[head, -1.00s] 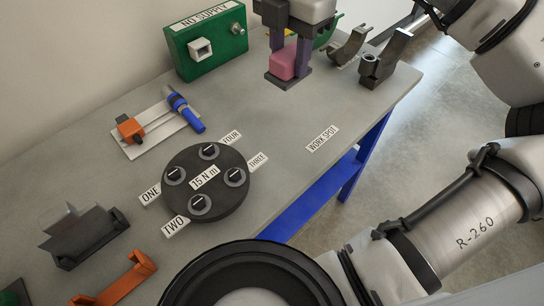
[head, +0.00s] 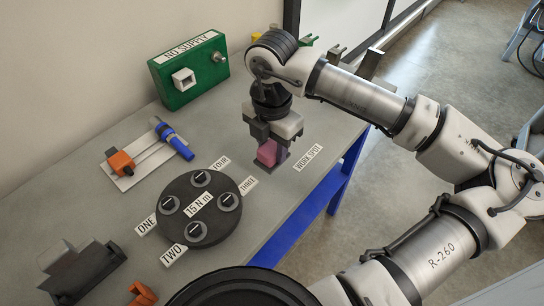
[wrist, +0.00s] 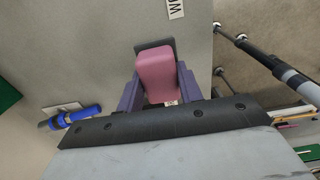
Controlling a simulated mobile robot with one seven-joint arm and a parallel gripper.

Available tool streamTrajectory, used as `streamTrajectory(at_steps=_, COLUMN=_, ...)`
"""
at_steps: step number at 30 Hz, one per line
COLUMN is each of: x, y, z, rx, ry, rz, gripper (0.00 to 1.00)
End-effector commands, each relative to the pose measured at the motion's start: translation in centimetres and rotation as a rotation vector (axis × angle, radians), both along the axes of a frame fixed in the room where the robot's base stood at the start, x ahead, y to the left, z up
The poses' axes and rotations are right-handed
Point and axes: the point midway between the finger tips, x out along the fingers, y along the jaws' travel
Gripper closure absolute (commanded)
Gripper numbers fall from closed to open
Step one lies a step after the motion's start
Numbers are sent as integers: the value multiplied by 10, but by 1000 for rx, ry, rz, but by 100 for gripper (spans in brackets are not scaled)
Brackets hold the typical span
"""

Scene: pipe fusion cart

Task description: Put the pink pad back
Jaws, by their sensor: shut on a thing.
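The pink pad (head: 268,152) is a small rounded block. My gripper (head: 270,158) is shut on it, with one purple finger on each side. In the wrist view the pink pad (wrist: 156,73) stands between the purple fingers (wrist: 158,92), with a dark grey piece showing behind its far end. In the head view the gripper hangs over the table just left of the WORK SPOT label (head: 308,157). I cannot tell whether the pad touches the table.
A black round plate (head: 199,208) with several numbered fasteners lies left of the gripper. A green NO SUPPLY box (head: 190,70) stands at the back. An orange and blue tool on a white plate (head: 148,155) lies left. My arm partly hides brackets at the table's far right end.

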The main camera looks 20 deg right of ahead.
Motion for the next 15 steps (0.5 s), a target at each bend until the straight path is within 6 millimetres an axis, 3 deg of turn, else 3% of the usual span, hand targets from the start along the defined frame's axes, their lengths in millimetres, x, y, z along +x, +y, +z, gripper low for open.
streamTrajectory(at_steps=10, x=0, y=0, z=-40, rx=3, ry=2, rz=0, gripper=85)
streamTrajectory(at_steps=15, x=0, y=0, z=-50, rx=-1, ry=-1, rz=1, gripper=85)
